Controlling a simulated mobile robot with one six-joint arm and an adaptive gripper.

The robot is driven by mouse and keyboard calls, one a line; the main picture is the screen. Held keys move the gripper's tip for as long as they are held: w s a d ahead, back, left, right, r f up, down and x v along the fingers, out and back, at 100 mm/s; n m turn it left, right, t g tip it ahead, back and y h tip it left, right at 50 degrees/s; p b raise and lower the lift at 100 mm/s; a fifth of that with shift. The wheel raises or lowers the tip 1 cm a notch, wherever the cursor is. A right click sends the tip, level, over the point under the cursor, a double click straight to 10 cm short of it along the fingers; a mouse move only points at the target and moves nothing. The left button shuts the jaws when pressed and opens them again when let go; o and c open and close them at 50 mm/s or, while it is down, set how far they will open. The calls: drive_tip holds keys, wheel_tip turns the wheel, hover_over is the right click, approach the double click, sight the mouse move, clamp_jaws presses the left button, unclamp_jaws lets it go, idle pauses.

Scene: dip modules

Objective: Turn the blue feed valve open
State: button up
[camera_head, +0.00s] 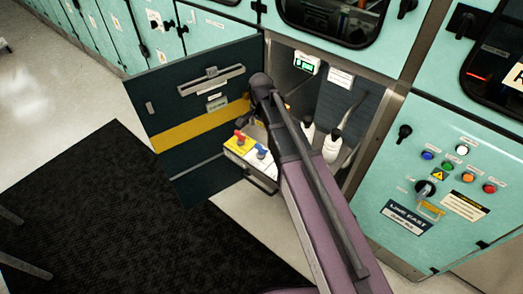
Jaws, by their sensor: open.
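The blue feed valve (262,153) is a small blue handle on a yellow and white block low inside an open cabinet. A red handle (240,137) stands on the same block, to its left. My arm reaches in from the lower right, and its dark end is bent over the block. My gripper (243,121) shows small and dark just above the red handle, up and left of the blue valve. It is open and apart from the blue valve. Its fingertips are hard to make out against the dark door.
The dark cabinet door (190,105) with a yellow stripe stands open to the left. White bottles (332,146) with hoses stand right of my arm inside the cabinet. A teal panel (395,165) with buttons is at the right. A black mat (110,215) covers the floor.

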sight(261, 147)
drive_tip(key=shift+f+b, duration=5)
drive_tip(key=shift+f, duration=0.3)
drive_tip(key=c, duration=1)
